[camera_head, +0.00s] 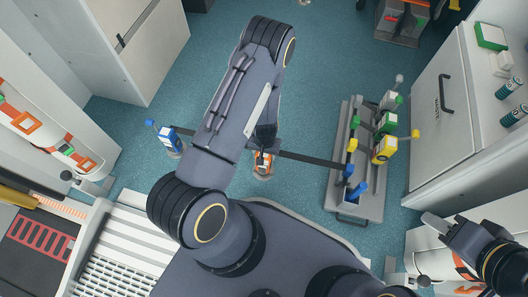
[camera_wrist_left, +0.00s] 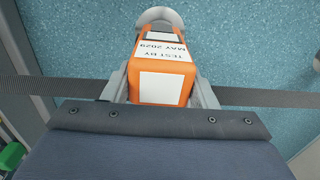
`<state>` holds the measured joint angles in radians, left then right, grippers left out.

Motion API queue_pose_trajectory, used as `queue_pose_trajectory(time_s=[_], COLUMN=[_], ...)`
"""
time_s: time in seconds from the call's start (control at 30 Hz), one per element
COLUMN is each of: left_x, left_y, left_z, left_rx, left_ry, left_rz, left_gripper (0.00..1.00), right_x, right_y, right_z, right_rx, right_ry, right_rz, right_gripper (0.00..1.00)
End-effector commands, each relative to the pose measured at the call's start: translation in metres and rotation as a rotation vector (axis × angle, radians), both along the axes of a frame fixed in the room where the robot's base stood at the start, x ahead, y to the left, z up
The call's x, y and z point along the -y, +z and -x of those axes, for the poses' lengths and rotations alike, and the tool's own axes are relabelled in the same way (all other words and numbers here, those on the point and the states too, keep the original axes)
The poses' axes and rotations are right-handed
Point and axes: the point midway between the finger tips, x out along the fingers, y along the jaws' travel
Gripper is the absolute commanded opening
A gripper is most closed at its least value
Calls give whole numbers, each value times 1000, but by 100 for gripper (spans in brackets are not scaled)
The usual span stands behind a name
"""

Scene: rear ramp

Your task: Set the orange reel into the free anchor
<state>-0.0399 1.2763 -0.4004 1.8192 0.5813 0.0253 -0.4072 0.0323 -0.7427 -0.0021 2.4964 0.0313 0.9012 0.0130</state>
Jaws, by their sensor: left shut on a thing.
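The orange reel (camera_head: 263,160) is held above or at the floor near the middle of the head view; its gap to the floor is unclear. In the left wrist view the orange reel (camera_wrist_left: 160,90) shows a white label reading "TEST BY MAY 2029", with a round grey part beyond it. My left gripper (camera_wrist_left: 160,85) is shut on it, one finger on each side. In the head view my left arm partly hides this gripper (camera_head: 263,148). My right gripper (camera_head: 438,224) is at the lower right, away from the reel; its opening is unclear. I cannot make out a free anchor.
A blue reel (camera_head: 168,138) stands left of the orange one. A dark strip (camera_head: 310,159) runs across behind the gripper. White cabinets (camera_head: 440,105) flank the blue floor (camera_head: 330,70).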

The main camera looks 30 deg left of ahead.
Motion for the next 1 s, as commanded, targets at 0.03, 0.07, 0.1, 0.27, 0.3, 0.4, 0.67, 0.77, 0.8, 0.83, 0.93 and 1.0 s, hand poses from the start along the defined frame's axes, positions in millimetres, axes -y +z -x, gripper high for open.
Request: queue_pose_trajectory(time_s=[0.03,0.07,0.1,0.27,0.3,0.4,0.67,0.77,0.8,0.83,0.93,1.0], left_x=[0,0,0,0,0,0,0,0,0,0,0,0], left_y=[-1,-1,-2,-7,-7,-10,-16,-15,-15,-15,-15,-15], left_z=[0,0,0,0,0,0,0,0,0,0,0,0], left_rx=[1,1,1,1,1,1,1,1,1,1,0,0], left_ry=[0,0,0,0,0,0,0,0,0,0,0,0], left_rz=[0,0,0,0,0,0,0,0,0,0,0,0], left_gripper=[0,0,0,0,0,0,0,64,69,73,78,78], right_x=[0,0,0,0,0,0,0,0,0,0,0,0], right_y=[-1,-2,-2,-6,-7,-9,-14,-13,-13,-13,-13,-13], right_z=[0,0,0,0,0,0,0,0,0,0,0,0], right_rx=[0,0,0,0,0,0,0,0,0,0,0,0], right_ry=[0,0,0,0,0,0,0,0,0,0,0,0], right_rz=[0,0,0,0,0,0,0,0,0,0,0,0], right_gripper=[36,36,36,36,36,36,36,36,36,36,36,36])
